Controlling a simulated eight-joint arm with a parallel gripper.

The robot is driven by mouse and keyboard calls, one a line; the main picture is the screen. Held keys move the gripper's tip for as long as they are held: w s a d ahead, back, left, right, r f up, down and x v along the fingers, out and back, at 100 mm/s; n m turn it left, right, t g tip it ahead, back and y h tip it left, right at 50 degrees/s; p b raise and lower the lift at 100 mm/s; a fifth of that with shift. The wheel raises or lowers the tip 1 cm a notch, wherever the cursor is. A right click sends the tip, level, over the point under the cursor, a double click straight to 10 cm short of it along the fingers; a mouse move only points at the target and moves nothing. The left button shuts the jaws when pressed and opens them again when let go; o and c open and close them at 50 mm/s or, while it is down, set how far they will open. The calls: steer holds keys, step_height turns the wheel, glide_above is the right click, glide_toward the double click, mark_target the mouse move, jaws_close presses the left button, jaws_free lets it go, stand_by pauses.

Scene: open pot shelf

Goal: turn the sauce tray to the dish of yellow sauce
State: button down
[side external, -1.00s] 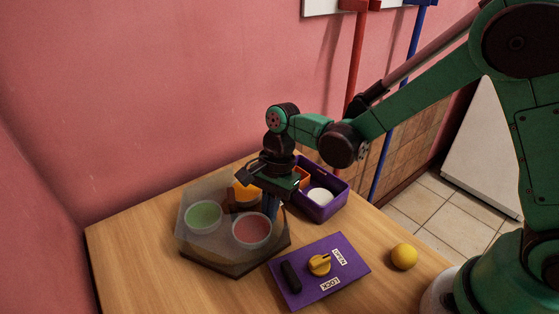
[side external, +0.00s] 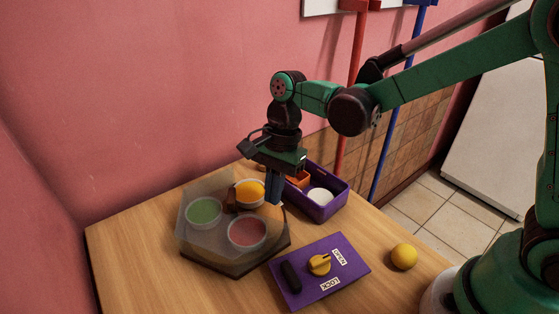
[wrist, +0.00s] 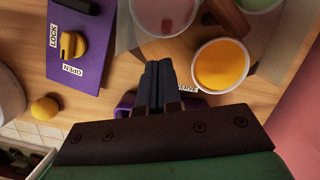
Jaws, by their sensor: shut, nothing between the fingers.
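The sauce tray (side external: 222,252) is a grey hexagonal piece on the left of the table. It carries a dish of yellow sauce (side external: 250,192) at the back, a dish of red sauce (side external: 247,232) at the front and a dish of green sauce (side external: 204,211) at the left. A brown handle (wrist: 228,15) shows between the dishes. My gripper (side external: 275,202) is shut and empty, at the tray's right side. In the wrist view its fingertips (wrist: 158,66) are between the red and yellow dishes, nearer the viewer. Whether they touch the tray cannot be told.
A purple bin (side external: 325,207) with a white round item and an orange one stands just behind my gripper. A purple panel (side external: 325,272) with a yellow knob lies at the front right. A yellow ball (side external: 403,256) rests beyond it. A label near my fingers is partly hidden.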

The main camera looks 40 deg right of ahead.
mark_target(231, 195)
steer(key=v, duration=0.4)
steer(key=shift+d, duration=0.1)
steer(key=c, duration=1.4)
jaws_free()
steer(key=shift+r, duration=0.3)
steer(key=o, duration=0.6)
steer(key=w+a+n, duration=0.1)
steer(key=w+a+n+h, duration=0.1)
steer(key=a+n, duration=0.1)
steer(key=shift+r, duration=0.35)
steer(key=a+n, duration=0.1)
steer(key=w+a+n+h, duration=0.1)
steer(key=a+n, duration=0.1)
steer(key=shift+w+a+n+t, duration=0.15)
steer(key=shift+w+n+t, duration=0.15)
steer(key=shift+w+t, duration=0.1)
steer(key=shift+h, duration=0.3)
step_height(231, 195, down, 5)
steer(key=shift+w+a+r, duration=0.1)
steer(key=shift+a+r, duration=0.1)
steer(key=shift+f, duration=0.4)
jaws_close()
